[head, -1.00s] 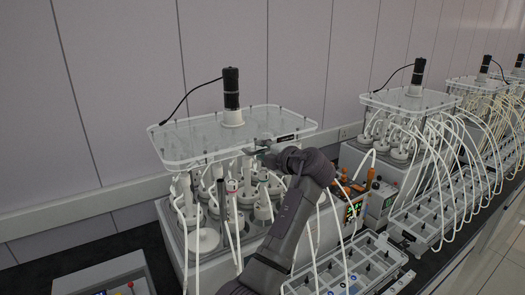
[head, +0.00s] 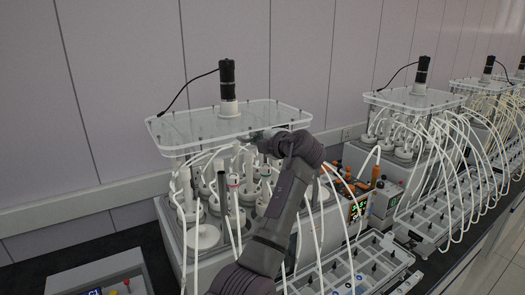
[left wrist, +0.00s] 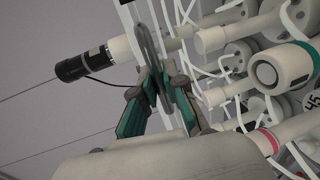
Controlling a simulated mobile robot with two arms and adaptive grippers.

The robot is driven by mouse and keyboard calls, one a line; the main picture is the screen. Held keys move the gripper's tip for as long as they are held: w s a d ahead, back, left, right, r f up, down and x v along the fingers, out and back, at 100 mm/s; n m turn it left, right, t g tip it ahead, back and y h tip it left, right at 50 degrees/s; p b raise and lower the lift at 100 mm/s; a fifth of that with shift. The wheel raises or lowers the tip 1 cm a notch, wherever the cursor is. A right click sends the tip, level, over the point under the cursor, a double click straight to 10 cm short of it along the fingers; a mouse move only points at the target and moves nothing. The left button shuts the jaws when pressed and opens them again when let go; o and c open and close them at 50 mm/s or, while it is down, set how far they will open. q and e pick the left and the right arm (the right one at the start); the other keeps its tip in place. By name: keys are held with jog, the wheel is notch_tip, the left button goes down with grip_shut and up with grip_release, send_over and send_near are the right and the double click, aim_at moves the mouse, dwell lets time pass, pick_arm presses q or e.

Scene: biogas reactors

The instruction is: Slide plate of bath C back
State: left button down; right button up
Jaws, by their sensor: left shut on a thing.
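The nearest bath (head: 180,240) has a clear plate (head: 185,127) on top, with a black and white motor (head: 228,85) standing on it. I cannot read a letter for this bath. My left gripper (head: 258,137) is at the plate's front edge, with my dark wrist partly hiding it. In the left wrist view the green-sided fingers (left wrist: 158,95) are shut on the plate's edge (left wrist: 128,25). The motor (left wrist: 92,62) shows there on its side. White reactor bottles (head: 245,180) stand under the plate. My right gripper is not in view.
Pale tubes (head: 320,220) run from the bath to a rack of clear cells (head: 335,270) at the front. A second bath with its own plate (head: 410,101) stands to the right. A panelled wall (head: 120,90) is behind. A grey control box (head: 100,275) is at the lower left.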

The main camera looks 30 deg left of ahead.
pick_arm(q)
jog(key=c, duration=1.2)
grip_release()
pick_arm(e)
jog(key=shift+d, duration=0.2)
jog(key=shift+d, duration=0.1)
pick_arm(q)
jog(key=shift+s+d, duration=0.1)
jog(key=v, duration=1.2)
